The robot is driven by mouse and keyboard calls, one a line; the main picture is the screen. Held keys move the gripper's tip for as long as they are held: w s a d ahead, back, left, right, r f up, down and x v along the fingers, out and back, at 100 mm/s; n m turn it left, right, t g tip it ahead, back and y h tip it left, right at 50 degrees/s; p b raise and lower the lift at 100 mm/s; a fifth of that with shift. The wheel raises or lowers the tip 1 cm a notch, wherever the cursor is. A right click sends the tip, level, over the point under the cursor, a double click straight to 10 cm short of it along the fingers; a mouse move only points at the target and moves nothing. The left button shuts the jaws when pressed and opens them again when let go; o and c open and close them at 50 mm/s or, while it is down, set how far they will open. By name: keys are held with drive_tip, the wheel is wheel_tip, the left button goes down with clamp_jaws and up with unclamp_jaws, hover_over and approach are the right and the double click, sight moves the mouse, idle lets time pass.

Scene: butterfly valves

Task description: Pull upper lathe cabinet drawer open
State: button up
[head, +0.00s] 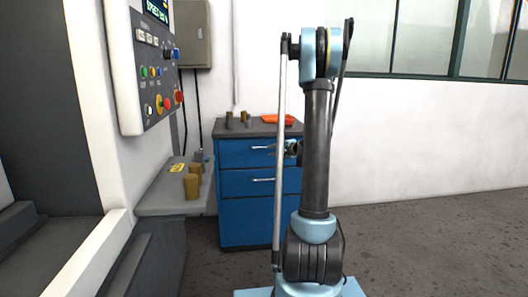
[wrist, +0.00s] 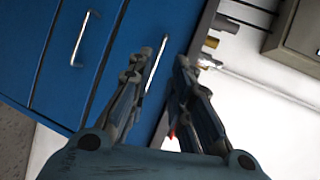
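The blue lathe cabinet (head: 230,222) stands against the white wall, with drawers stacked in its front. The upper drawer (head: 236,158) looks shut, and its metal bar handle (head: 260,147) is partly visible beside my arm. In the wrist view the cabinet is turned sideways, and the upper drawer's handle (wrist: 157,64) shows between my two fingers. My gripper (wrist: 163,60) is open, one finger on each side of the handle; I cannot tell whether either touches it. In the head view my gripper (head: 288,149) is mostly hidden behind my arm, at the upper drawer's front.
The second drawer's handle (head: 263,180) is just below. Small cylindrical parts and an orange tray (head: 283,119) sit on the cabinet top. The lathe with its control panel (head: 160,75) stands at left. Open floor (head: 430,240) lies at right.

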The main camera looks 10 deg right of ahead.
drive_tip(key=m+t, duration=0.2)
approach(260, 143)
drive_tip(key=shift+h, duration=0.3)
drive_tip(key=w+f, duration=0.1)
drive_tip(key=w+a+f, duration=0.1)
drive_tip(key=w, duration=0.1)
drive_tip(key=w+a+f, duration=0.1)
drive_tip(key=w, duration=0.1)
clamp_jaws()
